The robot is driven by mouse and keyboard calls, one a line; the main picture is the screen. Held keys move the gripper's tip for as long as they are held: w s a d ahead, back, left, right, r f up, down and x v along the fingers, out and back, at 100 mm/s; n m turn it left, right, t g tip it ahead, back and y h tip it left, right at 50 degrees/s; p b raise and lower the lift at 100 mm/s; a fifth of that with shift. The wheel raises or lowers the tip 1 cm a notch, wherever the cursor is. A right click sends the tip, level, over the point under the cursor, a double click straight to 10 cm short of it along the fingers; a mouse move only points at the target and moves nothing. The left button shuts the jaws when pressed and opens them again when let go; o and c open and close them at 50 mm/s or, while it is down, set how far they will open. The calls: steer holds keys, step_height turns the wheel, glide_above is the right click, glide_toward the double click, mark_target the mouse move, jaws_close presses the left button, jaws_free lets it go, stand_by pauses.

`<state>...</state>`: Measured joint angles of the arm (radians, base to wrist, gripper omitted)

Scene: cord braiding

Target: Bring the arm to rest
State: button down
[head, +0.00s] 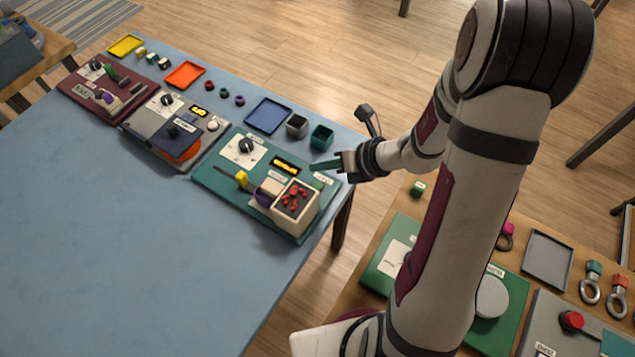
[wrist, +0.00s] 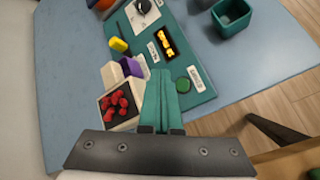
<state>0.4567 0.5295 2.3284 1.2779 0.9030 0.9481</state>
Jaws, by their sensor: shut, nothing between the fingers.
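My gripper (head: 318,165) is shut and empty. Its teal fingers (wrist: 160,98) lie together in the wrist view. In the head view it hovers over the right edge of the teal board (head: 220,178), beside a cream block with red pieces on top (head: 297,201). The cream block also shows in the wrist view (wrist: 122,122), left of the fingers. The teal board carries a black knob (head: 246,146), a yellow piece (head: 241,179), a purple piece (head: 268,189) and a lit display (head: 286,164). No cord can be made out.
A teal cup (head: 321,137) and a grey cup (head: 297,126) stand behind my gripper, next to a blue tray (head: 268,115). Two more boards (head: 108,89) (head: 175,127) lie to the left. The front of the blue table (head: 120,240) is clear. A wooden table (head: 375,240) stands at the right.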

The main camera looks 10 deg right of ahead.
steer(key=s+a+r+n+g+y, duration=0.1)
steer(key=s+a+r+n+g, duration=0.2)
steer(key=s+a+r+n, duration=0.7)
steer(key=s+d+r+n+g+h, duration=0.1)
steer(key=s+d+n+h, duration=0.2)
steer(key=s+n, duration=0.3)
steer(key=s+d+r+n+g+h, duration=0.2)
steer(key=s+n, duration=0.5)
steer(key=n, duration=0.6)
steer(key=shift+d+h, duration=0.7)
steer(key=shift+d, duration=0.05)
